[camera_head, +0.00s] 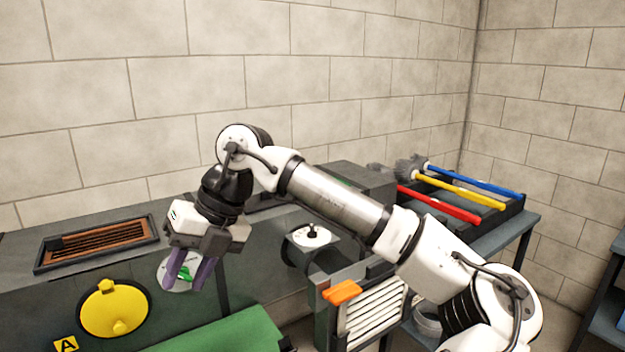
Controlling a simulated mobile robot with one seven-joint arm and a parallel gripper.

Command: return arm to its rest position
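My arm reaches from the lower right across the middle of the head view. My gripper (187,288) hangs at its end on the left, pointing down. Its two purple fingers are apart, with a gap between them. A pale disc with a green part (185,273) shows behind and between the fingers. The gripper appears to hold nothing. How far the fingertips are from the disc cannot be told.
A grey duct unit (60,292) carries a yellow round cover (115,308) and a brown grille (100,243). Brushes with red (440,205), yellow (460,188) and blue (475,180) handles lie at right. A louvred panel (372,312) with an orange handle (342,291) stands beneath my arm.

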